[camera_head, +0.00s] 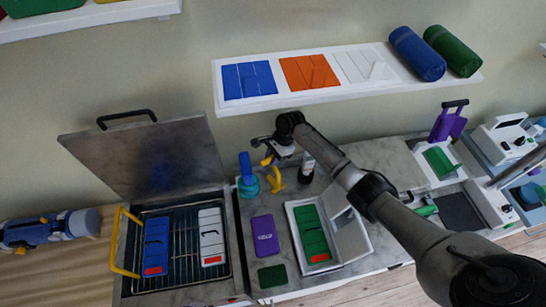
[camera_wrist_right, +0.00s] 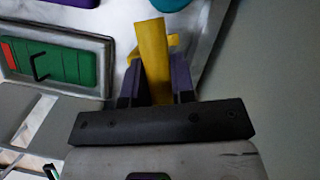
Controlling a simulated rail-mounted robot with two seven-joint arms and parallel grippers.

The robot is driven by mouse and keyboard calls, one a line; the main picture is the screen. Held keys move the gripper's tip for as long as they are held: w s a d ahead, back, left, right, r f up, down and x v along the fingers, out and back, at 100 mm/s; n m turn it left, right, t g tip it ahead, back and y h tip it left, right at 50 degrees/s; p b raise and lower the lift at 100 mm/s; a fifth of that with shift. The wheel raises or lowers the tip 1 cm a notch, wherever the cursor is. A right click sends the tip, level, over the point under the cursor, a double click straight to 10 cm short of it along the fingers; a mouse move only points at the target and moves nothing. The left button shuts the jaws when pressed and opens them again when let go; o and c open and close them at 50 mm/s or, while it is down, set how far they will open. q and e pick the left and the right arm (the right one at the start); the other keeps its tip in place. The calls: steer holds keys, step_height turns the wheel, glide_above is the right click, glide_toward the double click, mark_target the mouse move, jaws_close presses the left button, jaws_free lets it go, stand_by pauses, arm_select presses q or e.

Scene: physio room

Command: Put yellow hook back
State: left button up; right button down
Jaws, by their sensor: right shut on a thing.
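The yellow hook (camera_head: 276,181) is by the wall at the back of the grey counter, just right of a teal round item with a blue upright part (camera_head: 247,176). A small yellow piece also shows at my right gripper (camera_head: 265,153); I cannot tell in the head view whether it joins the hook below. In the right wrist view, a yellow bar (camera_wrist_right: 153,58) stands between the dark purple fingers of my right gripper (camera_wrist_right: 158,88), which is shut on it. The fingers hide its lower part. My left gripper is not in view.
A dark bottle (camera_head: 306,168) stands close right of the hook. In front are a purple box (camera_head: 265,235) and a white case (camera_head: 350,240) with a green panel. An open grill (camera_head: 182,281) stands left. A white shelf (camera_head: 345,87) overhangs behind.

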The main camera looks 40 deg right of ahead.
steer(key=c, duration=1)
jaws_free()
steer(key=shift+o, duration=0.2)
steer(key=v, duration=1.2)
steer(key=s+a+f+n+h, duration=0.2)
steer(key=s+a+f+n, duration=1.1)
steer(key=s, duration=0.4)
steer(key=s+a+r+n+t+h, duration=0.1)
steer(key=s+n, duration=0.3)
steer(key=s, duration=0.5)
steer(key=s+a+r+n+t+h, duration=0.1)
steer(key=s+a+r+n, duration=0.2)
steer(key=s, duration=0.6)
steer(key=shift+a+n+t, duration=0.3)
steer(key=shift+a+n, duration=0.2)
steer(key=shift+a, duration=0.35)
